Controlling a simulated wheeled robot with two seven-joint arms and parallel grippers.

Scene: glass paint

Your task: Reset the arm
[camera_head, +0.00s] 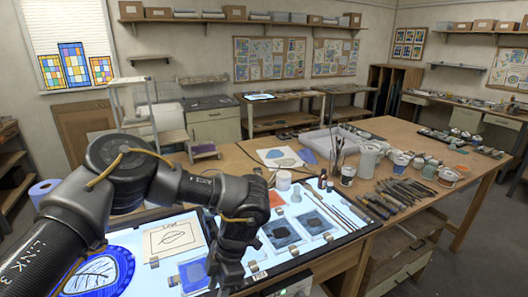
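My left arm comes in from the left edge, bends at a dark elbow and reaches over the lit panel (345,232). Its wrist end points down at the bottom centre, where my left gripper (226,284) is only partly visible at the frame's lower edge. Its fingertips cannot be made out, so I cannot tell whether it is open or shut, or whether it holds anything. My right gripper is not in view.
A blue round glass piece (100,275) and a leaf drawing (172,238) lie on the panel. Brushes and tools (385,198) lie to its right, with paint jars (367,160) behind. A white jar (283,180) stands near the arm. The wooden table (440,200) has some bare room at right.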

